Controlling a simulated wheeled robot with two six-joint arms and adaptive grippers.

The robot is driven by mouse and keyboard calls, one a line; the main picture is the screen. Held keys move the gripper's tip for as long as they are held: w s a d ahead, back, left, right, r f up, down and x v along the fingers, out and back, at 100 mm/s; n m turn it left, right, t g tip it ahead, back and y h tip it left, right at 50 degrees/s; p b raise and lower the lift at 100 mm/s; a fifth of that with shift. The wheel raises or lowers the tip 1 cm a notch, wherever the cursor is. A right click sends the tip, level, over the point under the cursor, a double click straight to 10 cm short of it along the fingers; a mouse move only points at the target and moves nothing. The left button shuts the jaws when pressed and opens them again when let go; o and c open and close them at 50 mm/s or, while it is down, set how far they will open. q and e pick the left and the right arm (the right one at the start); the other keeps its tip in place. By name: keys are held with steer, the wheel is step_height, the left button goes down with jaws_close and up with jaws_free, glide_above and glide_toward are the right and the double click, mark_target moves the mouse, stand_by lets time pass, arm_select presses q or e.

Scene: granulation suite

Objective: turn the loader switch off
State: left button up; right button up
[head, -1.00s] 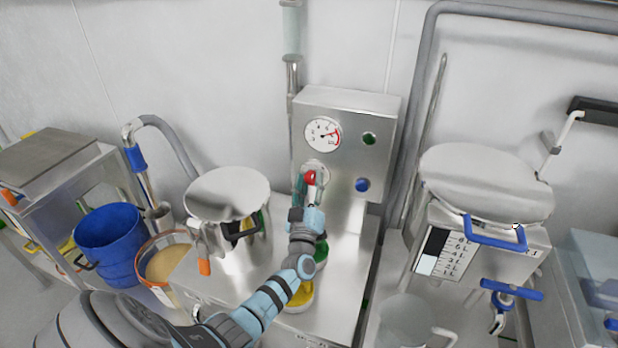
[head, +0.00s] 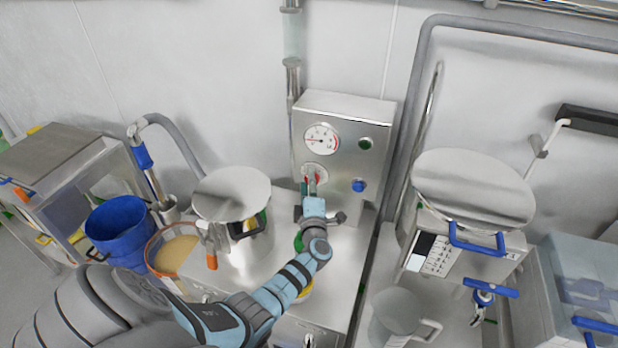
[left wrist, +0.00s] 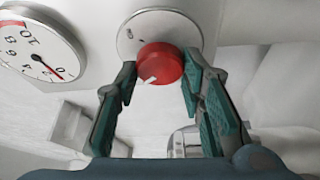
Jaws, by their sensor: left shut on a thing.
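The loader switch is a red round knob (left wrist: 160,63) on a round metal plate (left wrist: 187,32) with markings, on the front of a steel control box (head: 345,120). In the left wrist view the knob's white pointer mark is at its lower left. My left gripper (head: 313,182) has its two green-padded fingers on either side of the knob, shut on it; the fingers also show in the left wrist view (left wrist: 158,75). In the head view the gripper mostly hides the knob. My right gripper is in neither view.
A pressure gauge (head: 321,139) sits above the switch; in the left wrist view its needle (left wrist: 47,66) is near 0. Green (head: 366,144) and blue (head: 358,186) buttons are to the right. A lidded steel vessel (head: 232,193) stands left of my forearm.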

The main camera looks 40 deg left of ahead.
arm_select(q)
steer(key=shift+w+r+n+p, duration=0.1)
steer(key=shift+r+n+p, duration=0.05)
steer(key=shift+n+p, duration=0.45)
steer(key=o, duration=1)
steer(key=shift+d, duration=0.1)
steer(key=shift+o, duration=0.7)
steer(key=shift+w, duration=0.15)
steer(key=v, duration=1.2)
steer(key=shift+r, duration=0.2)
